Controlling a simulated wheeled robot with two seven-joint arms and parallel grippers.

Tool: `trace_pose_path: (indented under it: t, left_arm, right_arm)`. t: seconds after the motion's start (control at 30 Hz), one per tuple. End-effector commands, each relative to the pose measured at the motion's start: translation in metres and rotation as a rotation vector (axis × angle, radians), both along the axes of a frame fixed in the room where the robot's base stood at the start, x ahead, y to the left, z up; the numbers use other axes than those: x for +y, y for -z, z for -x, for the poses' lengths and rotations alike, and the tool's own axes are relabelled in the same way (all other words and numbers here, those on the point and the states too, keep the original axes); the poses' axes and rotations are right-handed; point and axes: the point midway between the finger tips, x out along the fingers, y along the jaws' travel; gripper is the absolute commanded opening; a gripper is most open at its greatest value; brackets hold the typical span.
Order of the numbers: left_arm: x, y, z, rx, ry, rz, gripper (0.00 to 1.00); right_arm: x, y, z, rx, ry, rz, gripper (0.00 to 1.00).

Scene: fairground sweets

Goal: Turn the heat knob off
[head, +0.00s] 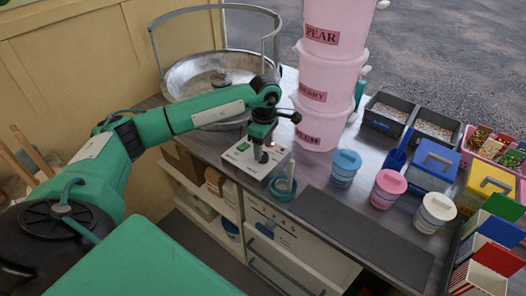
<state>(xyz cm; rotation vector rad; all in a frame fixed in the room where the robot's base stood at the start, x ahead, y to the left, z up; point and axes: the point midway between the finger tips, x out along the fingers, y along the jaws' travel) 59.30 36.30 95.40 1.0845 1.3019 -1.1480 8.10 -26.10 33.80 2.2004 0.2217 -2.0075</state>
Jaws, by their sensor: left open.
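A small grey control box (239,163) with a white top stands at the counter's front edge, in front of the metal floss bowl (185,82). Green and red marks show on its top. My left gripper (261,155) points down over the box, with its fingers close to the top face. It is open. The heat knob cannot be made out clearly, as the gripper covers the middle of the box. Whether the fingers touch the knob cannot be told. My right gripper is out of view.
Stacked pink tubs (325,75) stand close behind and right of the box. A teal ring-shaped holder (283,188) sits just in front. Blue, pink and white lidded jars stand further right. A dark mat (365,235) lies bare along the counter front.

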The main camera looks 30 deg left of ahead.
Motion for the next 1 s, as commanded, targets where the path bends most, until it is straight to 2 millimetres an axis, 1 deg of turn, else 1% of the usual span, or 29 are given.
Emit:
trace_pose_path:
  t: [0.03,0.3,0.4,0.5,0.6,0.73,1.0]
  left_arm:
    - [0.000,-0.009,-0.001,-0.005,0.001,-0.001,0.55]
    - [0.001,-0.071,-0.004,-0.005,0.000,-0.001,0.55]
    - [0.001,-0.091,-0.005,-0.004,-0.001,-0.001,0.55]
    - [0.001,-0.104,-0.005,-0.002,-0.001,0.000,0.55]
    - [0.001,-0.113,-0.006,-0.001,-0.001,0.000,0.55]
    - [0.001,-0.118,-0.006,0.000,-0.001,-0.001,0.55]
    - [0.001,-0.118,-0.005,0.000,-0.001,-0.001,0.55]
  right_arm:
    - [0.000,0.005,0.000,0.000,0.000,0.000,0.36]
    - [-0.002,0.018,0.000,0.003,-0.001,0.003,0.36]
    - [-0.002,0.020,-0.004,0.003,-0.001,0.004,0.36]
    - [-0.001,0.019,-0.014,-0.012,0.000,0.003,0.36]
    - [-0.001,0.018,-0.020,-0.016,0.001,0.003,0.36]
    - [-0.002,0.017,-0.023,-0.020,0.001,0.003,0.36]
    - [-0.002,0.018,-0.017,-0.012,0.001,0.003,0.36]
